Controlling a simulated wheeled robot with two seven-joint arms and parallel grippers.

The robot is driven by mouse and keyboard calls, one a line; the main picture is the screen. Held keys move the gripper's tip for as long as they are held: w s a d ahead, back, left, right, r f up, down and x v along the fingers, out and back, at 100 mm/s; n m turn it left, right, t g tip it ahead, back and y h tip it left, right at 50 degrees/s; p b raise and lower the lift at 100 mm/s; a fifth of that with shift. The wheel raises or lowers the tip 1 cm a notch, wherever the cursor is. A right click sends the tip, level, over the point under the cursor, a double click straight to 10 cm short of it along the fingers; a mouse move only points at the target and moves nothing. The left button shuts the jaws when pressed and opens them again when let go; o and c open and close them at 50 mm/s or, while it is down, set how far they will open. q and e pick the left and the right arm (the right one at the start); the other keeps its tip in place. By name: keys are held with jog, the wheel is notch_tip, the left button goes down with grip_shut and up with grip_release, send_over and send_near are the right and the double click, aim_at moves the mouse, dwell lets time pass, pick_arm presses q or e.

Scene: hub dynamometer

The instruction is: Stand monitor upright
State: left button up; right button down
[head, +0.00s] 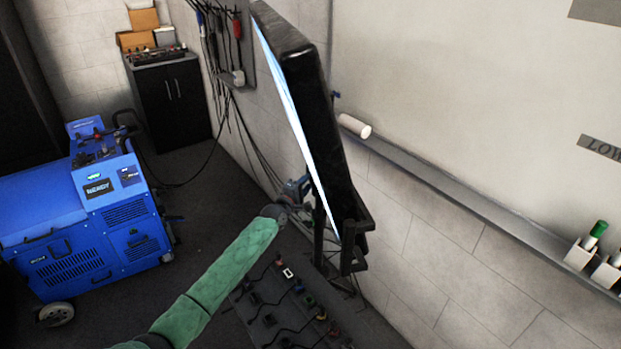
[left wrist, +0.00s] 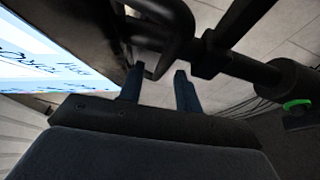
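The monitor (head: 318,115) is a large dark panel seen nearly edge-on in the head view, with a thin strip of its lit screen showing. It leans in the picture, its top toward the left, on a black stand with brackets. My left gripper (head: 298,190) is beside the screen side, low near the stand. In the left wrist view the lit screen (left wrist: 50,55) is at the left. My left gripper's two blue fingers (left wrist: 160,82) are apart, close to a black bar loop (left wrist: 178,28); contact cannot be told. My right gripper is not in view.
A blue wheeled machine (head: 105,215) stands at the left. A black cabinet (head: 172,100) is behind it. Cables hang along the wall. A ledge (head: 455,195) with marker holders (head: 580,253) runs along the right wall. A board with several small connectors (head: 265,318) lies below my arm.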

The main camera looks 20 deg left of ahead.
pick_arm(q)
jog(key=shift+p+x, duration=0.3)
jog(key=shift+x, duration=1.2)
grip_shut()
